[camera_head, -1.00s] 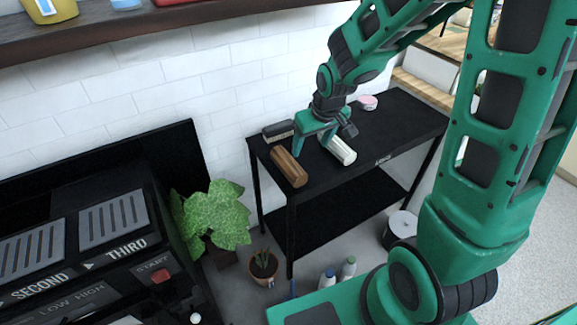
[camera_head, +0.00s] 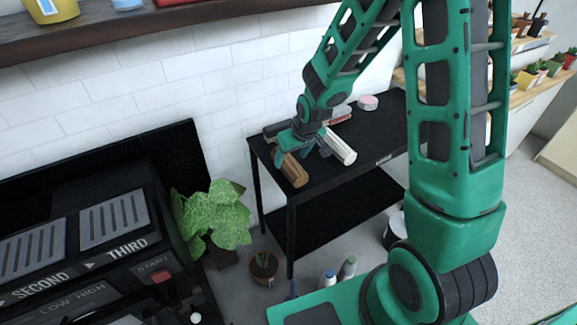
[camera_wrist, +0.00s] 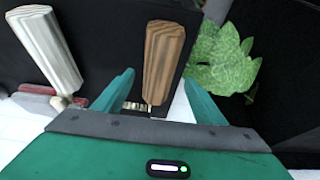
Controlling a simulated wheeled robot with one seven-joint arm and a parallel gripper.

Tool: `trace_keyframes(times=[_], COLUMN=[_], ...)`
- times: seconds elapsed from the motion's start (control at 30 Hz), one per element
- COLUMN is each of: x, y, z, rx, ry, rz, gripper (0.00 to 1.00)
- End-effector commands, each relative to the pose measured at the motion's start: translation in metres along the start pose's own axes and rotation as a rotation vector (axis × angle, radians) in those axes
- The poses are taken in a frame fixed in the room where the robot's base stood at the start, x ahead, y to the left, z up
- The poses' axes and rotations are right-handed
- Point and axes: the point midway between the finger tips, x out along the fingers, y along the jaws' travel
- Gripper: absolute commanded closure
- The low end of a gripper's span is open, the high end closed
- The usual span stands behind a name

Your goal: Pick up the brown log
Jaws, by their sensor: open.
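The brown log (camera_head: 294,170) lies on the black table near its left front corner. In the wrist view the brown log (camera_wrist: 163,62) shows between the two fingers of my gripper (camera_wrist: 160,92), with a gap on each side. My gripper (camera_head: 297,156) is open, at the far part of the log in the head view. It partly hides the log there. I cannot tell how high the fingers are above the tabletop.
A white log (camera_head: 340,148) lies close to the right of the brown one. A dark brush-like object (camera_head: 273,130) lies behind, partly hidden. A pink round item (camera_head: 368,103) is farther right. A leafy plant (camera_head: 215,215) stands left of the table (camera_head: 340,180).

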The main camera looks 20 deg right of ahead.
Motion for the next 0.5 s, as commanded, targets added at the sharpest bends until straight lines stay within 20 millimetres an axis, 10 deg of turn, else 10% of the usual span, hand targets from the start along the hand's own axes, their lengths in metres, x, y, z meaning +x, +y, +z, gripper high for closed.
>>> trace_keyframes(times=[0.5], x=[0.042], y=[0.002], z=[0.0], rx=[0.0], ry=[0.0], rz=[0.0], gripper=[0.35])
